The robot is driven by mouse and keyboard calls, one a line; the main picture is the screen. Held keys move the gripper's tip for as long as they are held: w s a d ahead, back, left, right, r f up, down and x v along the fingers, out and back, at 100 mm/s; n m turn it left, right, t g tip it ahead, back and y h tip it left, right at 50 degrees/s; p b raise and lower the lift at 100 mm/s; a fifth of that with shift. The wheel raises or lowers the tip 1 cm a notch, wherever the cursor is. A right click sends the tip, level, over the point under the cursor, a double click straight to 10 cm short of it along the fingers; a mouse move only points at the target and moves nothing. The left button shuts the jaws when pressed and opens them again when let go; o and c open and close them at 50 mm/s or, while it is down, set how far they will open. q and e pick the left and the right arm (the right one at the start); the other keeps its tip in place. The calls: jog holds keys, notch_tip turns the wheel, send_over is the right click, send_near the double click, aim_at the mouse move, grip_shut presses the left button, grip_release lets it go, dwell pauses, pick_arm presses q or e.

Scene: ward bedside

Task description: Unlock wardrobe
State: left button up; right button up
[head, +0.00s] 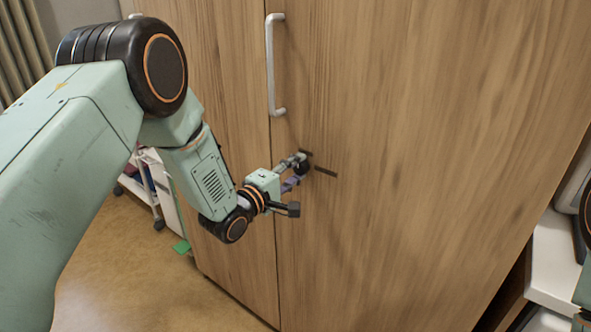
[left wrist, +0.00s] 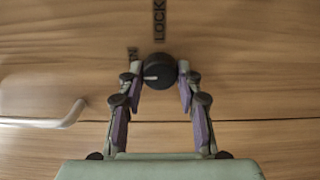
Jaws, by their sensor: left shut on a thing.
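The wooden wardrobe (head: 420,110) fills most of the head view, with its doors closed. A round black knob (left wrist: 160,70) sits on its door, below the pale handle (head: 270,65) in the head view. My left gripper (head: 297,165) is shut on the knob, with one finger on each side of it in the left wrist view. A white mark on the knob's face points left there. A dark LOCK label (left wrist: 159,20) lies above the knob in that view. Another label (left wrist: 132,54), partly hidden by a finger, lies to the left; only an N reads clearly.
A white trolley or shelf (head: 152,185) on wheels stands left of the wardrobe, behind my left arm. A white surface (head: 556,262) is close to the wardrobe's right side. Brown floor (head: 150,280) is open at the lower left. A curtain hangs at the upper left.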

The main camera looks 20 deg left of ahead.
pick_arm(q)
jog(key=o, duration=1.1)
jog(key=shift+o, duration=0.2)
jog(key=shift+s, duration=0.1)
jog(key=v, duration=1.1)
jog(key=shift+s+a, duration=0.15)
jog(key=shift+s, duration=0.25)
jog(key=shift+r, duration=0.1)
